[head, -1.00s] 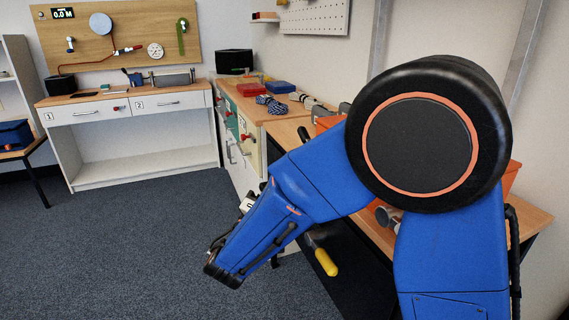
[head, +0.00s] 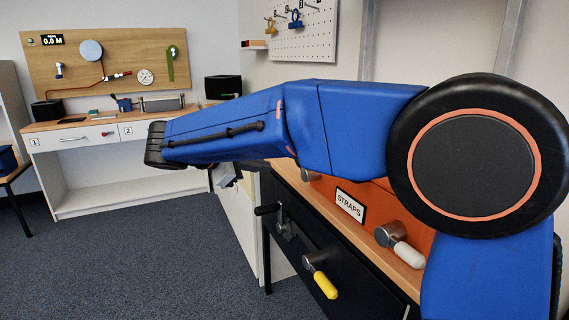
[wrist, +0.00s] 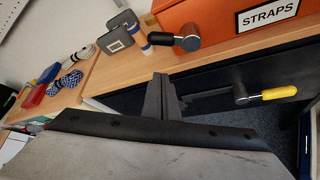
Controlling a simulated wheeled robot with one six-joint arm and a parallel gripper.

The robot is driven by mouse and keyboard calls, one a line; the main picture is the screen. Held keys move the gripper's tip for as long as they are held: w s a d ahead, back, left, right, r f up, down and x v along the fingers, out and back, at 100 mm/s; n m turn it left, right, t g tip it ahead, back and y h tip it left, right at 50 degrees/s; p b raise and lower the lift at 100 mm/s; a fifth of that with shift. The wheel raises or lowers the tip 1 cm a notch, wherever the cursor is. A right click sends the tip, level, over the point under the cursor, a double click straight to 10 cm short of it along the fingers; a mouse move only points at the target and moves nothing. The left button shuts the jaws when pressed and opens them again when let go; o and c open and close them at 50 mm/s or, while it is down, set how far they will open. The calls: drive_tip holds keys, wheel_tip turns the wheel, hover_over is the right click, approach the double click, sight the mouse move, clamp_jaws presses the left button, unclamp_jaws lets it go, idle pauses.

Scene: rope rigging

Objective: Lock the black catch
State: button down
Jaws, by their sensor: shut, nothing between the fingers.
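In the head view my forearm hides most of the gripper. I cannot tell whether either catch is locked.
A yellow-handled catch (head: 320,278) is on the dark front, with a white-handled catch (head: 402,248) on the orange STRAPS box (head: 375,195). Coiled rope (wrist: 66,82) and grey blocks (wrist: 118,38) lie on the bench. The floor at left is clear.

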drive_tip(key=w+d+n+y, duration=0.1)
drive_tip(key=w+d, duration=0.3)
drive_tip(key=d, duration=0.3)
drive_tip(key=shift+w+f, duration=0.2)
drive_tip(key=shift+f, duration=0.15)
idle(0.4)
drive_tip(key=shift+s+d+r+m+t, duration=0.1)
drive_tip(key=shift+d+r+m+t, duration=0.05)
drive_tip(key=shift+r+m+t, duration=0.15)
idle(0.5)
drive_tip(key=shift+s+d+r+m+t, duration=0.3)
drive_tip(key=shift+s+r+m+t, duration=0.25)
drive_tip(key=shift+s+m+t, duration=0.15)
drive_tip(key=shift+s+d+r+m+t, duration=0.3)
drive_tip(key=shift+s+r+m+t, duration=0.25)
drive_tip(key=shift+s+m, duration=0.1)
drive_tip(key=shift+s+d+r+m+t, duration=0.3)
drive_tip(key=shift+s+r+m+t, duration=0.25)
drive_tip(key=shift+s+m+t, duration=0.15)
drive_tip(key=shift+s, duration=0.15)
